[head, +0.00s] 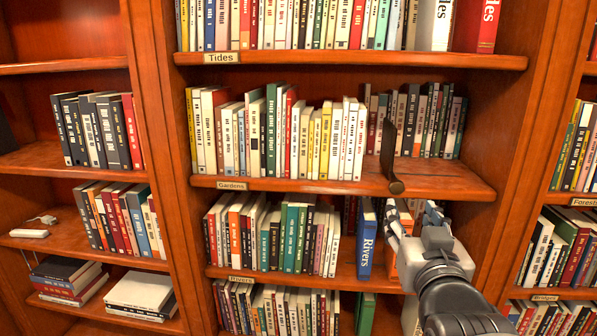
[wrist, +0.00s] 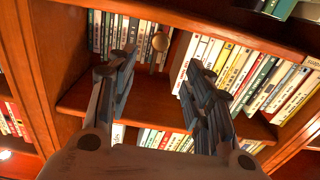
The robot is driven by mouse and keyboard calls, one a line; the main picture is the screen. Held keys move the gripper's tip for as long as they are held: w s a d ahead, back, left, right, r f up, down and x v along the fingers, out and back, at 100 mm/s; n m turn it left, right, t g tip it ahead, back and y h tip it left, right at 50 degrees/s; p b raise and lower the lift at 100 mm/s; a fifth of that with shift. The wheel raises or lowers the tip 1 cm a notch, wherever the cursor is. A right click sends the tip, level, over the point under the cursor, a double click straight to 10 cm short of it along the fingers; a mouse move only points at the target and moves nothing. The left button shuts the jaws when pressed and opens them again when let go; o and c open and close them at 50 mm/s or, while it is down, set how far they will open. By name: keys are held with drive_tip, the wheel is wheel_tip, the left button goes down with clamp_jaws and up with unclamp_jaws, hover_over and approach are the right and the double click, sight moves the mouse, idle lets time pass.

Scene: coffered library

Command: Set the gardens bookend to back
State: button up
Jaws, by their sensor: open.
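The gardens bookend (head: 388,150) is a thin dark upright plate with a round brass-brown knob at its foot. It stands near the front of the Gardens shelf (head: 440,178), just right of the front row of books (head: 325,140). In the wrist view its knob (wrist: 160,42) shows ahead, between the finger lines, with the plate seen thinly. My gripper (head: 413,213) is open and empty, below and right of the knob in the head view, apart from it. The gripper also shows in the wrist view (wrist: 158,80), fingers spread wide.
A back row of books (head: 430,120) stands behind bare shelf right of the bookend. Below, a blue Rivers book (head: 366,238) stands on the Rivers shelf near my gripper. The shelf above (head: 350,58) and the right upright (head: 520,150) bound the bay.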

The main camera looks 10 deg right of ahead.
sight(398, 187)
drive_tip(key=p+x, duration=0.8)
drive_tip(key=x, duration=0.5)
drive_tip(key=shift+w+d, duration=0.1)
drive_tip(key=shift+w, duration=0.3)
drive_tip(key=shift+c, duration=0.3)
clamp_jaws()
